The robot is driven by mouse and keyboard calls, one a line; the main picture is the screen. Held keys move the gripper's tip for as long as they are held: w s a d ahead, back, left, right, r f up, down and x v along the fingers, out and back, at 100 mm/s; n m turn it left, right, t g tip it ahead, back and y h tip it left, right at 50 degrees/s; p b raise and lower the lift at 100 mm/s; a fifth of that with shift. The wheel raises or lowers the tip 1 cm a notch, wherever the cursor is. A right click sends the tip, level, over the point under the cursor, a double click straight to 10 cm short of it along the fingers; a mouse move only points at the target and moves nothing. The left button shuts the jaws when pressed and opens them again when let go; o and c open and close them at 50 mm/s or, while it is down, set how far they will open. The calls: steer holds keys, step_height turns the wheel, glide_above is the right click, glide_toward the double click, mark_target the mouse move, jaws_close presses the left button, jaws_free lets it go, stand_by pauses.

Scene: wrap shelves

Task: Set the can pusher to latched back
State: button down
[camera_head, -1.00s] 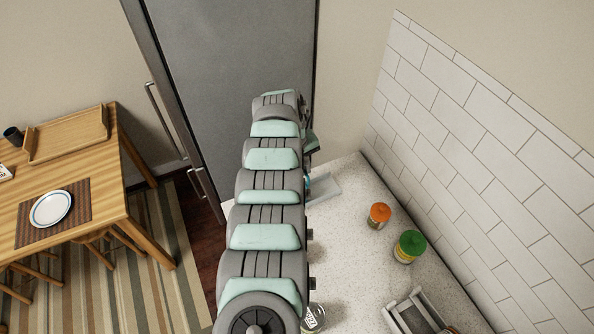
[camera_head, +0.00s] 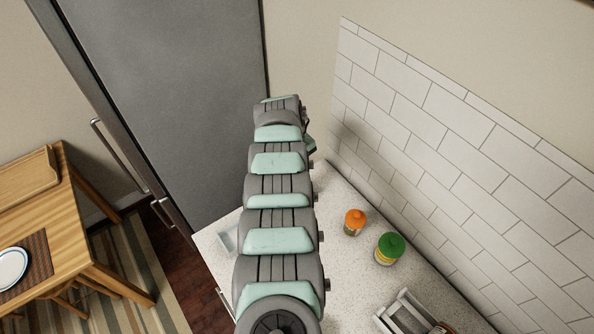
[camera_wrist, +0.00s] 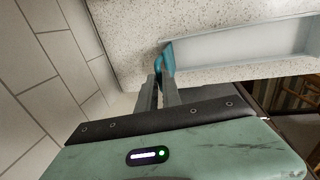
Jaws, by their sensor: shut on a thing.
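The can pusher (camera_wrist: 167,55) shows in the wrist view as a small teal loop at the left end of a pale tray-like can rack (camera_wrist: 235,47). My gripper (camera_wrist: 164,80) is shut on the teal loop, with its two grey fingers close together around it. In the head view the rack (camera_head: 228,239) shows only in part, left of my arm on the counter. The fingertips and the pusher are hidden behind my arm there. Whether the pusher is latched cannot be told.
An orange-lidded jar (camera_head: 354,222) and a green-lidded jar (camera_head: 389,248) stand on the speckled counter (camera_head: 340,260) right of my arm. A grey holder (camera_head: 405,313) is nearer. The tiled wall (camera_head: 450,130) borders the right, the fridge (camera_head: 170,100) the far left.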

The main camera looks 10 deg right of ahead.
steer(key=shift+d, duration=0.25)
steer(key=c, duration=1.5)
jaws_free()
steer(key=shift+w+d, duration=0.1)
steer(key=shift+r, duration=0.15)
steer(key=shift+a+r, duration=0.25)
steer(key=shift+r, duration=0.4)
steer(key=r, duration=0.3)
steer(key=a+r, duration=0.1)
steer(key=r, duration=0.2)
steer(key=s+r, duration=0.1)
steer(key=r, duration=0.2)
steer(key=shift+a, duration=0.25)
